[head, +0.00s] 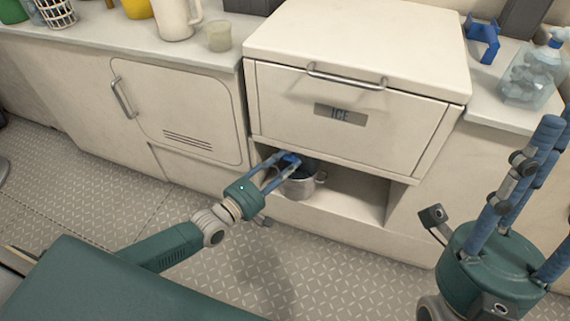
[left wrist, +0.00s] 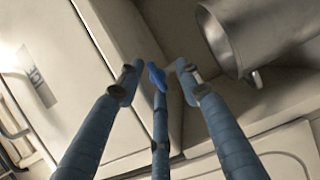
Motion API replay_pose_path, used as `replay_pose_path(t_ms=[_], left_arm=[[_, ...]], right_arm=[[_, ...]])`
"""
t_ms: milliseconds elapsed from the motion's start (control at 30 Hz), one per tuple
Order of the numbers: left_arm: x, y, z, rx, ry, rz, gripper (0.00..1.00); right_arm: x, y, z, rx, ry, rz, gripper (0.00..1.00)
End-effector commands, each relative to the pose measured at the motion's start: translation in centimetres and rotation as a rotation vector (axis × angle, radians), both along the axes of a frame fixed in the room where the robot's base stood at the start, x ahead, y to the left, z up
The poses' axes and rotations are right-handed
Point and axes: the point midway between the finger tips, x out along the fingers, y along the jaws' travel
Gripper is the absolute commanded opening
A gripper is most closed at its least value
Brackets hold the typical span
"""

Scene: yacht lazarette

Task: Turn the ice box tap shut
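The ice box (head: 355,100) is a cream unit with an ICE plate and a metal handle on its front. Its small blue tap (head: 290,158) shows at the lower edge of that front, partly hidden by fingers. In the left wrist view the blue tap (left wrist: 157,76) lies between the fingertips. My left gripper (head: 284,166) is at the tap with its fingers apart; the side fingers show gaps to the tap, and I cannot tell whether the third touches it. My right gripper (head: 535,155) is open and empty at the right, away from the ice box.
A metal pot (head: 300,182) stands in the open niche under the tap, close to my left fingers; it also shows in the left wrist view (left wrist: 262,35). The counter (head: 130,40) at left holds a pitcher and a cup. A clear container (head: 530,75) stands at right. The floor is clear.

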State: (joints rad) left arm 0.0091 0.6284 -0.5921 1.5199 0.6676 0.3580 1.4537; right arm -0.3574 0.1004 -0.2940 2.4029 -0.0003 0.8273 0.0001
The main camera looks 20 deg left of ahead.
Motion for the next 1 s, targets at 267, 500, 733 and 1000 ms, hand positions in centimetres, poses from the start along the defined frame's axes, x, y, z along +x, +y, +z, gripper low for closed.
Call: replay_pose_path(t_ms=[267,500,733,1000], left_arm=[[-1.8,0.9,0.0,0.000,0.001,0.001,0.35],[-6.5,3.0,0.0,0.002,0.004,-0.001,0.35],[-9.9,4.5,0.0,0.001,0.003,-0.001,0.35],[-11.0,5.0,0.2,0.001,0.000,-0.001,0.35]], right_arm=[[0.0,0.0,0.0,0.000,0.001,0.001,0.35],[0.0,0.0,0.0,0.000,0.001,0.001,0.35],[0.0,0.0,0.0,0.000,0.001,0.001,0.35],[0.0,0.0,0.0,0.000,0.001,0.001,0.35]])
